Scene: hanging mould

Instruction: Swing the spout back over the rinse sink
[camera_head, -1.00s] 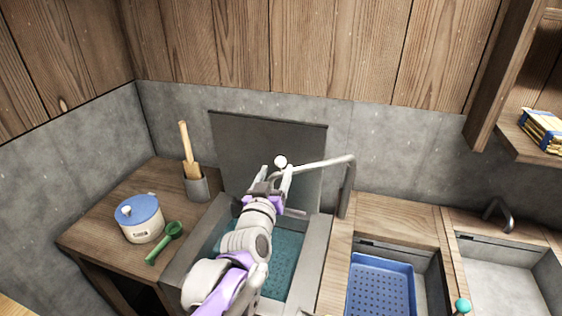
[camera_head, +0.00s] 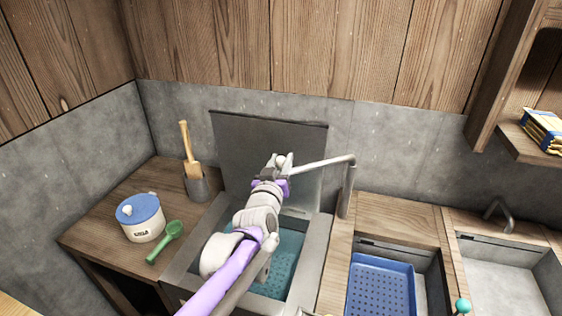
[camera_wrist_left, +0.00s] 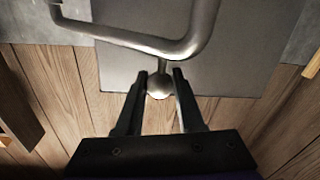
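The spout (camera_head: 322,162) is a grey metal pipe that rises on a post at the right of the left basin and bends left above that basin's back part. A pale round knob (camera_head: 281,160) sits at its free end. My left gripper (camera_head: 279,162) has its two fingers around this knob and looks shut on it. In the left wrist view the knob (camera_wrist_left: 158,86) lies between the dark fingertips, with the spout pipe (camera_wrist_left: 140,40) crossing above. My left arm covers part of the left basin (camera_head: 310,270), which holds teal liquid. My right gripper is not in view.
A middle basin holds a blue perforated tray (camera_head: 381,285); an empty basin (camera_head: 505,285) with a small tap is at the right. A grey panel (camera_head: 235,150) stands behind the spout. On the left counter are a blue-lidded pot (camera_head: 141,222), green scoop (camera_head: 165,243) and utensil holder (camera_head: 197,185).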

